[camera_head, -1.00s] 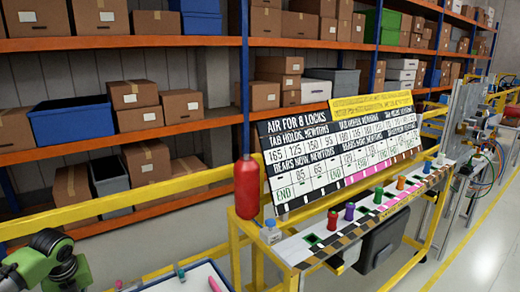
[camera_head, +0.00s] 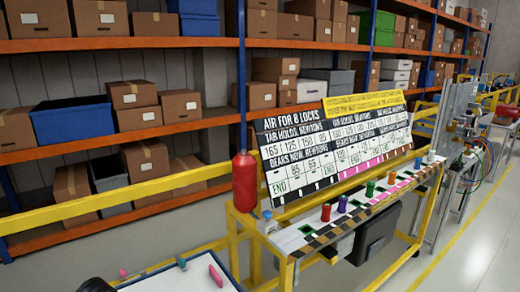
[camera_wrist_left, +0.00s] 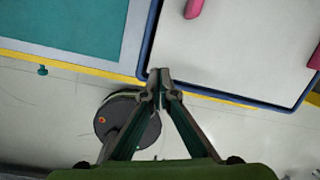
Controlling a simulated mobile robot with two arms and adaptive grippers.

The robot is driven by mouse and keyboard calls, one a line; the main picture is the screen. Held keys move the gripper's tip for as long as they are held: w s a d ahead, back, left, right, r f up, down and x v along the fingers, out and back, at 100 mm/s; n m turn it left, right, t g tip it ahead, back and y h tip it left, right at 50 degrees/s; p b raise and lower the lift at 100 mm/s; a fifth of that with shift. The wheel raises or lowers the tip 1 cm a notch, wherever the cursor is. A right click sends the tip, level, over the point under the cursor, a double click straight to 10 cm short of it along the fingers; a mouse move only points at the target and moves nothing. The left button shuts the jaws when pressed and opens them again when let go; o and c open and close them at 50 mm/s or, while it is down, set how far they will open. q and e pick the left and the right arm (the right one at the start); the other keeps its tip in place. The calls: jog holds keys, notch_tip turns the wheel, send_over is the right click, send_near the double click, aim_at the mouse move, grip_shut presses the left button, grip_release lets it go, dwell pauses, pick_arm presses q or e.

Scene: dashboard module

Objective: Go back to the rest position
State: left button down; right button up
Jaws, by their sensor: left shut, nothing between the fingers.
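My left gripper (camera_wrist_left: 160,82) shows in the left wrist view with its two fingertips together and nothing between them. It appears above the near edge of a white tray with a dark blue rim (camera_wrist_left: 146,42), with grey floor below. In the head view only a dark rounded piece, perhaps of my left arm, shows at the bottom left edge; the fingers are out of that picture. My right gripper is in neither view.
The tray (camera_head: 150,285) holds pink pieces (camera_head: 215,275) and a teal one. A yellow-framed bench (camera_head: 290,262) carries a lettered board (camera_head: 335,150), coloured spools and a red cylinder (camera_head: 245,182). Box-filled shelves stand behind a yellow rail. Open floor lies at right.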

pick_arm(q)
jog(key=s+d+f+n+h, duration=0.2)
jog(key=s+d+f+n, duration=0.2)
jog(key=s+d+n, duration=1.05)
jog(key=s+r+n+t, duration=0.1)
jog(key=s+r+n, duration=0.2)
jog(key=s+n, duration=0.65)
jog(key=s+f+m+g+b, duration=0.1)
jog(key=s+f+b, duration=0.15)
jog(key=f, duration=2.65)
jog(key=s+a+f+g+y+b, duration=0.1)
jog(key=s+a+f, duration=0.2)
jog(key=s+f, duration=1.3)
jog(key=shift+s+f, duration=0.3)
jog(key=shift+s, duration=0.2)
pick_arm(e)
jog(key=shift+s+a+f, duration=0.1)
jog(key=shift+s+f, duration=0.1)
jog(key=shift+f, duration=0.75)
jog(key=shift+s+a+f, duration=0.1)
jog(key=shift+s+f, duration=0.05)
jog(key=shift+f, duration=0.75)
